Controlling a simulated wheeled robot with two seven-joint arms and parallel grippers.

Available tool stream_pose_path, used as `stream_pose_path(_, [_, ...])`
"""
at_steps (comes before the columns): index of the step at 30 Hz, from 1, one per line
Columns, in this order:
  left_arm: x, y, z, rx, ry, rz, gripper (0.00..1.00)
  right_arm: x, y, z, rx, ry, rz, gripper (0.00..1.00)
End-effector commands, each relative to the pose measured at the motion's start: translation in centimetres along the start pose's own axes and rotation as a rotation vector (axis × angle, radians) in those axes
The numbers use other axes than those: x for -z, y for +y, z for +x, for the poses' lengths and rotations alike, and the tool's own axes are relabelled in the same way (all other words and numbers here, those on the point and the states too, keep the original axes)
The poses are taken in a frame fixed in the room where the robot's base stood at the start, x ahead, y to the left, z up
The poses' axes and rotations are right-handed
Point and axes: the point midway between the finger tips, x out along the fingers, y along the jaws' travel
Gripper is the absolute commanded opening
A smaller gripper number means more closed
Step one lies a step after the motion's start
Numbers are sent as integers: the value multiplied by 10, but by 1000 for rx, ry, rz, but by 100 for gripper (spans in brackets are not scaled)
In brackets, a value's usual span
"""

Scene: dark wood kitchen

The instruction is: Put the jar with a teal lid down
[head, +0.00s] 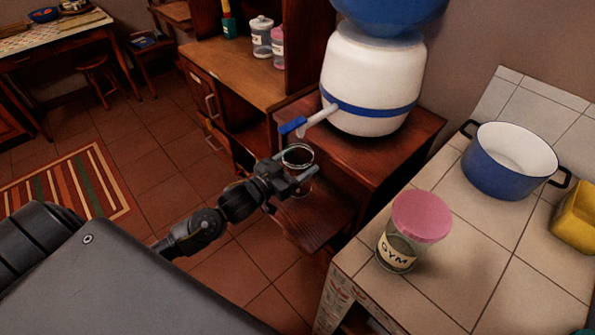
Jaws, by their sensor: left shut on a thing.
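My left gripper (288,182) is shut on a clear glass jar (298,157) with a dark inside and a pale round rim. It holds the jar roughly upright in front of the wooden stand, over a lower wooden surface. I cannot see a teal lid on this jar. The gripper hides part of its lower body, and I cannot tell whether its base touches anything. My right gripper is not in view.
A pink-lidded jar labelled GYM (398,252) stands on the tiled counter (458,275), with a blue pot (508,185) and yellow object (577,218). A water dispenser (367,85) stands on the wooden stand (405,140). The counter's front middle is clear.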

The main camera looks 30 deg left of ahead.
Motion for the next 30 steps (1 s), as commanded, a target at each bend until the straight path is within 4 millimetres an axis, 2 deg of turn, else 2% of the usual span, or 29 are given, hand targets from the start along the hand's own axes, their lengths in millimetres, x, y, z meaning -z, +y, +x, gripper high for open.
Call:
stream_pose_path(8, [-7, -5, 4, -1, 2, 2, 30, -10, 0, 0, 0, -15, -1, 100])
stream_pose_path(16, [-39, -7, 6, -1, 1, 1, 30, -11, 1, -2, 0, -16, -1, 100])
stream_pose_path(28, [-44, -7, 6, -1, 2, 1, 30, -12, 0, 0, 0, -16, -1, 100])
stream_pose_path(29, [-46, -6, 6, -2, -1, 1, 73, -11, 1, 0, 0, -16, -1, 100])
stream_pose_path(30, [-45, -6, 6, -2, -1, 1, 78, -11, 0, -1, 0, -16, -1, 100])
